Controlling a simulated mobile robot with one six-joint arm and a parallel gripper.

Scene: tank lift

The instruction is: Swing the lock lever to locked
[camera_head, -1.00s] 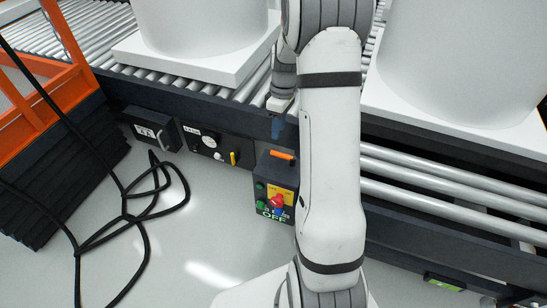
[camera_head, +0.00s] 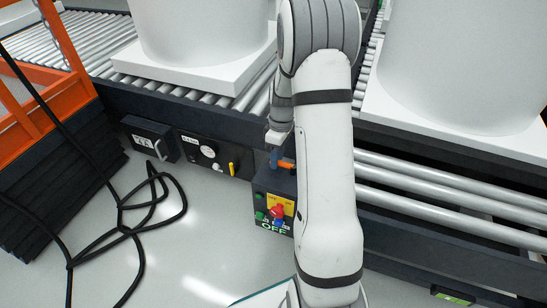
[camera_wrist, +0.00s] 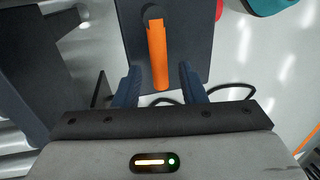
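An orange lever (camera_head: 287,164) lies on top of a dark control box (camera_head: 262,184). It also shows in the wrist view (camera_wrist: 157,55), on the box's dark top (camera_wrist: 190,50). My gripper (camera_head: 275,158) is at the box's top, partly hidden by my arm in the head view. In the wrist view my gripper (camera_wrist: 160,72) is open, with one blue finger on each side of the lever's near end. Gaps show between the lever and both fingers. The box front carries a red knob (camera_head: 278,210) on a yellow plate, green buttons and the word OFF.
A panel with a dial (camera_head: 208,151) and a yellow handle (camera_head: 231,169) is left of the box. Roller conveyors (camera_head: 440,190) carry large white tanks (camera_head: 205,30). A black cable (camera_head: 130,235) lies on the floor at left, near an orange frame (camera_head: 30,115).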

